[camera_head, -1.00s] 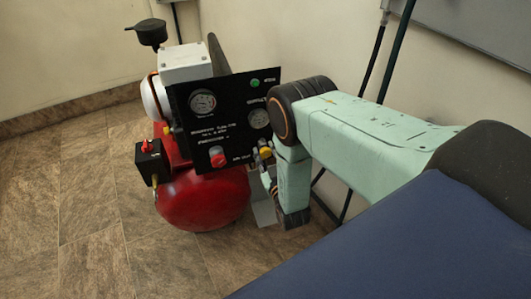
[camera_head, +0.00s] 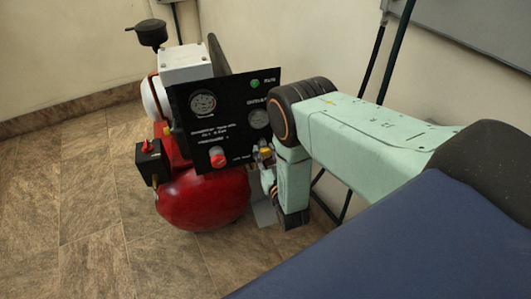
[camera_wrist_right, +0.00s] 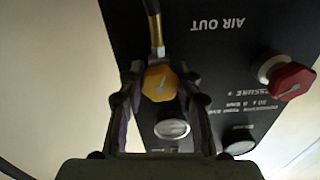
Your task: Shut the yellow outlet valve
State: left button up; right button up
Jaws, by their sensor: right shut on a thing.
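The yellow outlet valve knob (camera_head: 265,152) is at the lower right of the black panel, partly hidden by my right arm and gripper. In the right wrist view the yellow knob (camera_wrist_right: 161,82) is between my fingers, with a pale pointer mark on its face. A brass fitting and dark hose (camera_wrist_right: 153,25) rise behind it. My right gripper (camera_wrist_right: 161,78) is shut on the knob, one finger on each side; in the head view it (camera_head: 266,168) shows only in part. My left gripper is in neither view.
The black panel (camera_head: 235,95) carries gauges, a green light and a red knob (camera_head: 217,157). It stands on a red compressor tank (camera_head: 200,200). A black switch box (camera_head: 150,163) is at its left. Tiled floor (camera_head: 90,220) is clear at left; walls stand close behind.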

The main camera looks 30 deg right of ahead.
jog(key=o, duration=1.2)
jog(key=shift+c, duration=0.2)
jog(key=v, duration=1.2)
